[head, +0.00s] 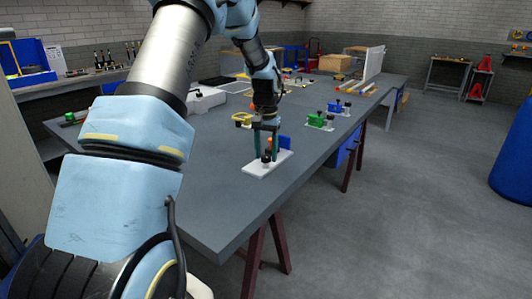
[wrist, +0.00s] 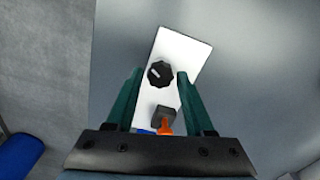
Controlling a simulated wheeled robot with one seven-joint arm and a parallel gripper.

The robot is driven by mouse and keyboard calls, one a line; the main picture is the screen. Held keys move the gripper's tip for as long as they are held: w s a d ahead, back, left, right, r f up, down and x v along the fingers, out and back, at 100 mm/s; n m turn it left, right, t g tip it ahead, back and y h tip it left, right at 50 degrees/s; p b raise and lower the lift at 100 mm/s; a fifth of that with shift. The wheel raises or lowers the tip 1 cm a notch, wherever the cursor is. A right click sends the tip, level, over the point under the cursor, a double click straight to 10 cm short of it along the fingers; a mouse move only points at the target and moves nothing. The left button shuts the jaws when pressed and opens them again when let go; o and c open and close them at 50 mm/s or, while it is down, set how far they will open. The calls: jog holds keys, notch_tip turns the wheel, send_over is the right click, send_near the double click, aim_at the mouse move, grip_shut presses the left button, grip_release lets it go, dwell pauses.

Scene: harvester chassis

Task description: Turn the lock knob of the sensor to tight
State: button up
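The sensor's white base plate (head: 255,170) lies near the front edge of the grey table, and it also shows in the wrist view (wrist: 190,48). A black ribbed lock knob (wrist: 161,73) with a pale pointer mark stands on the plate; the mark points to the left. A dark grey block with an orange part (wrist: 165,122) sits behind the knob, and a blue part (head: 285,141) shows beside the gripper. My gripper (head: 266,152) points down over the plate. Its teal fingers (wrist: 160,80) are open, one on each side of the knob. Whether they touch it cannot be told.
A green device (head: 316,119) and a blue device (head: 336,107) stand on white plates farther along the table (head: 225,215). A yellow item (head: 242,118) lies behind my gripper. The table's front right edge is close to the sensor plate. Bare tabletop lies left of it.

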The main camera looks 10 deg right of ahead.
aim_at(266, 156)
jog(key=shift+o, duration=1.1)
jog(key=shift+r, duration=0.1)
notch_tip(266, 156, up, 11)
jog(key=b, duration=0.2)
jog(key=shift+f, duration=0.2)
jog(key=s+a+f+n, duration=0.2)
jog(key=s+a+f, duration=0.1)
jog(key=s+a, duration=0.7)
jog(key=s+a+f+n+t, duration=0.1)
jog(key=s+a+f+n, duration=0.2)
jog(key=s+a, duration=0.8)
jog(key=shift+s+a+f+t, duration=0.3)
jog(key=shift+s+f, duration=0.05)
jog(key=shift+f, duration=0.45)
